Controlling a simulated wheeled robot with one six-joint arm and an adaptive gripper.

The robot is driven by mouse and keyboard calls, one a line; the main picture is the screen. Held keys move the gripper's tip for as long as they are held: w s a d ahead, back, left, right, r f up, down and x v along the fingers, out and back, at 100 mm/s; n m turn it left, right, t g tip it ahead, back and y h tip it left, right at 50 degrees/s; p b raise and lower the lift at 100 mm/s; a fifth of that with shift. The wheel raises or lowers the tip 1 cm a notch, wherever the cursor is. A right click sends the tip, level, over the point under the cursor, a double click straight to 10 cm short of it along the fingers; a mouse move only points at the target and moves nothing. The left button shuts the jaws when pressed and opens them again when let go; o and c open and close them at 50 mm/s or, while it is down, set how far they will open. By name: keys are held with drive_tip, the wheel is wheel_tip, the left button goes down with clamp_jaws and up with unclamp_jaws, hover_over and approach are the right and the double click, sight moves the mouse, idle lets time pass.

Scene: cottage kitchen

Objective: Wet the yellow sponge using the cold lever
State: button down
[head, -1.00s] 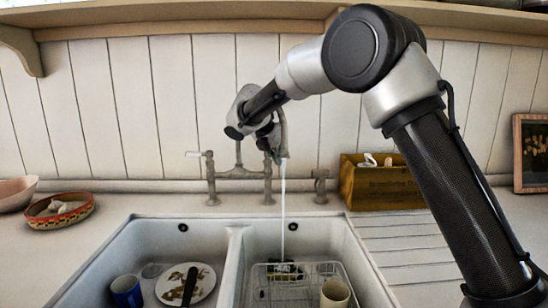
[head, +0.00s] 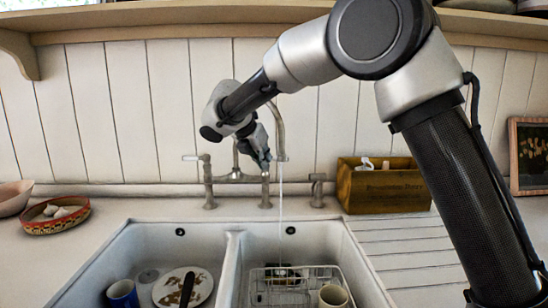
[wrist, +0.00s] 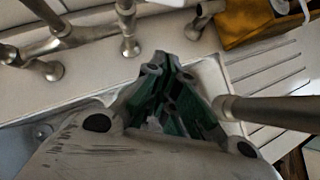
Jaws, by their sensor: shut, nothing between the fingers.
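The bridge tap (head: 237,176) stands behind the double sink. Its left lever (head: 192,157) has a pale handle pointing left; its right lever is hidden by my gripper. My gripper (head: 262,160) is shut and empty at the right valve, beside the spout (head: 281,125); I cannot tell whether it touches the lever. In the wrist view its green-and-dark fingers (wrist: 168,95) are close together. A thin water stream (head: 281,210) falls from the spout into the right basin. A small dark and yellowish thing (head: 283,274), perhaps the sponge, lies in the wire rack beneath the stream.
The wire rack (head: 318,270) holds a cream cup (head: 333,297). The left basin holds a blue mug (head: 122,294) and a dirty plate (head: 200,288). A wooden box (head: 380,190) stands right of the tap. A patterned bowl (head: 55,216) sits left. The ribbed drainboard (head: 405,245) is clear.

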drive_tip(key=s+a+f+y, duration=0.3)
drive_tip(key=a+f+y, duration=0.2)
drive_tip(key=f, duration=0.3)
drive_tip(key=s+a+f+y, duration=0.3)
drive_tip(key=a+f+y, duration=0.3)
drive_tip(key=f, duration=0.2)
drive_tip(key=d+r+m+t, duration=0.3)
drive_tip(key=d+r+t, duration=0.25)
drive_tip(key=d, duration=0.35)
drive_tip(key=d+r+m+t, duration=0.2)
drive_tip(key=d+r+t, duration=0.3)
drive_tip(key=d, duration=0.4)
drive_tip(key=t, duration=0.1)
approach(274, 159)
drive_tip(key=a, duration=0.4)
drive_tip(key=shift+y, duration=0.4)
drive_tip(key=shift+w+d+r, duration=0.1)
drive_tip(key=shift+w+d, duration=0.15)
drive_tip(key=shift+w, duration=0.55)
drive_tip(key=shift+w+d, duration=0.25)
drive_tip(key=shift+w, duration=0.5)
drive_tip(key=shift+w+d+r, duration=0.1)
drive_tip(key=shift+w+d, duration=0.15)
drive_tip(key=shift+w, duration=0.55)
